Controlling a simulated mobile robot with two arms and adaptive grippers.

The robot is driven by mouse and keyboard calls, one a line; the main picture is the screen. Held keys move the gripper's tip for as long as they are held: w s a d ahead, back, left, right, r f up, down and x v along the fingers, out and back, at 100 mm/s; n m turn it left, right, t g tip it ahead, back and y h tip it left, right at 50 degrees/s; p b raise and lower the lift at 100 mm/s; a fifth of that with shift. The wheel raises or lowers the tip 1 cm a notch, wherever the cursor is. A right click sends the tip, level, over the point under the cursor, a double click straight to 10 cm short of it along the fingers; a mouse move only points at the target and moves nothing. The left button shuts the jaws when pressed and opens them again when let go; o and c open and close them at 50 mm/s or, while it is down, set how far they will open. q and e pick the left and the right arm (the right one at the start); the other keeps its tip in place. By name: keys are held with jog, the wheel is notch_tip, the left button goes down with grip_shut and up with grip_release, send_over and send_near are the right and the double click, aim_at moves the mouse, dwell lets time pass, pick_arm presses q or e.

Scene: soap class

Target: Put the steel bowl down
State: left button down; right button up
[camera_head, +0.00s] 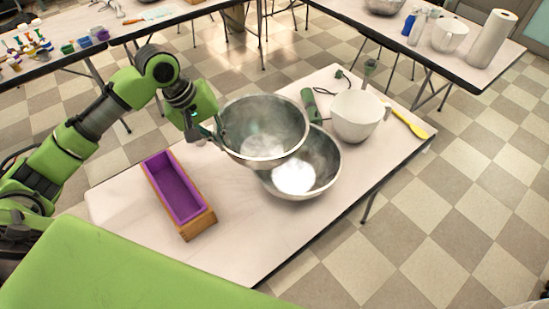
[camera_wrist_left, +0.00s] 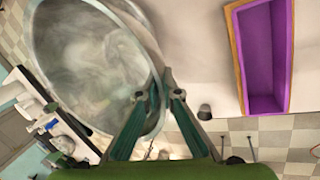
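My left gripper (camera_head: 212,133) is shut on the rim of a steel bowl (camera_head: 262,128), at the bowl's left side in the head view. The held bowl also fills the upper left of the left wrist view (camera_wrist_left: 88,60), with the left gripper's fingers (camera_wrist_left: 160,92) at its rim. It is raised above the table (camera_head: 262,228) and overlaps a second steel bowl (camera_head: 318,172) in the head view. The second bowl is partly hidden by it. I cannot tell whether the two bowls touch. My right gripper is not in view.
A wooden mold with purple lining (camera_head: 178,188) lies left of the bowls. A white bowl (camera_head: 357,115), a green stick blender (camera_head: 311,105) and a yellow spatula (camera_head: 409,123) are at the table's far right. The table's front middle is clear.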

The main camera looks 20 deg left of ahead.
aim_at(263, 152)
pick_arm(q)
jog(key=w+d, duration=0.1)
jog(key=w+d+f, duration=0.1)
jog(key=d+p, duration=0.1)
jog(key=d, duration=0.1)
jog(key=shift+w+f, duration=0.2)
jog(key=shift+w, duration=0.2)
jog(key=w+d+f, duration=0.2)
jog(key=f, duration=0.1)
jog(key=d+f+p, duration=0.1)
jog(key=f, duration=0.1)
jog(key=shift+w+d+f, duration=0.2)
jog(key=shift+w+d, duration=0.05)
jog(key=shift+w, duration=0.15)
jog(key=shift+w+d+f, duration=0.2)
jog(key=shift+d+f, duration=0.15)
jog(key=shift+f, duration=0.15)
jog(key=p+x, duration=0.1)
jog(key=x, duration=0.2)
jog(key=shift+s+a+f+p, duration=0.15)
jog(key=shift+a+p, duration=0.15)
jog(key=shift+p, duration=0.05)
jog(key=shift+f, duration=0.2)
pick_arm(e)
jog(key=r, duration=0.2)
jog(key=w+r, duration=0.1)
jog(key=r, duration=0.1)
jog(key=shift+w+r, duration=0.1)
